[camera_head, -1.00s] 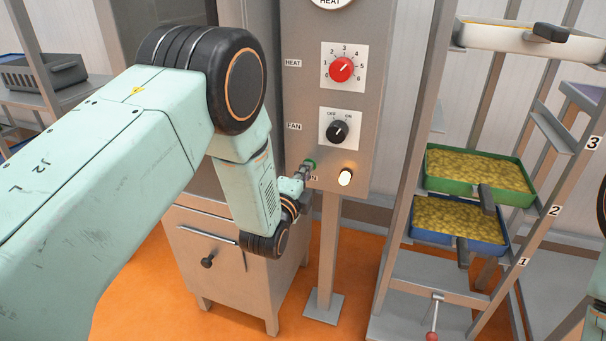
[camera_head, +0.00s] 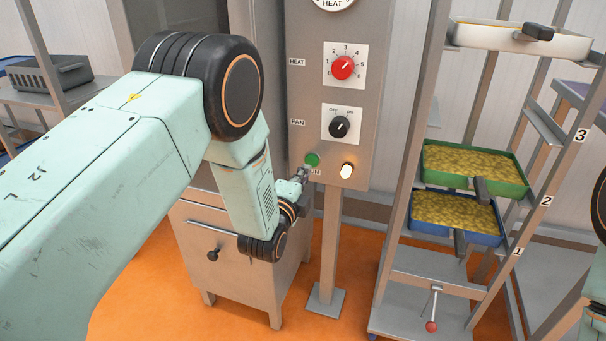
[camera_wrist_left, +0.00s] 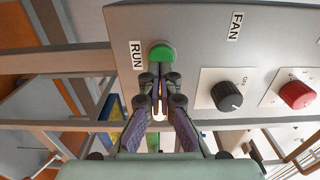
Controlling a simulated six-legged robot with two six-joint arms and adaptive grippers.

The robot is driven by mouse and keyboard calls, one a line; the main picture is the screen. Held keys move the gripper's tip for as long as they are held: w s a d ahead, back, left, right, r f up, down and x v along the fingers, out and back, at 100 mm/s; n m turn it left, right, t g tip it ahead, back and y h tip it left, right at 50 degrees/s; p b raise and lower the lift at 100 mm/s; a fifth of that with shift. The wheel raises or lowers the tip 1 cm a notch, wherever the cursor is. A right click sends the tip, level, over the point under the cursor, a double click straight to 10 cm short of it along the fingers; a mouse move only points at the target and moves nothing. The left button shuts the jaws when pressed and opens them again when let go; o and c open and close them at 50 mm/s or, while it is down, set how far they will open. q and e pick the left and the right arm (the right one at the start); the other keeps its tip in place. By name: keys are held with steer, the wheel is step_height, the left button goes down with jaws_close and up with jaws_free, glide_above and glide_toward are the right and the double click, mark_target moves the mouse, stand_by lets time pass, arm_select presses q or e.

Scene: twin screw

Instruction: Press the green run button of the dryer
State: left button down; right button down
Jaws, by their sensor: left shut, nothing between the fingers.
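The green run button (camera_head: 312,159) is on the lower left of the grey control panel (camera_head: 300,100). In the left wrist view the green button (camera_wrist_left: 161,53) sits beside the RUN label (camera_wrist_left: 137,55). My left gripper (camera_head: 304,173) is shut and empty, just below and in front of the button. In the left wrist view my left gripper's closed fingertips (camera_wrist_left: 160,76) point at the button's near edge. They appear slightly apart from it, but the exact gap is hard to tell. My right gripper is out of view.
The red heat knob (camera_head: 342,68), black fan knob (camera_head: 340,127) and a lit white lamp (camera_head: 347,171) are on the same panel. A rack on the right holds a green tray (camera_head: 520,188), a blue tray (camera_head: 490,238) and a white tray (camera_head: 470,35).

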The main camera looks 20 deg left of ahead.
arm_select(q)
steer(key=s+p, duration=0.3)
steer(key=s, duration=0.7)
steer(key=shift+a, duration=0.25)
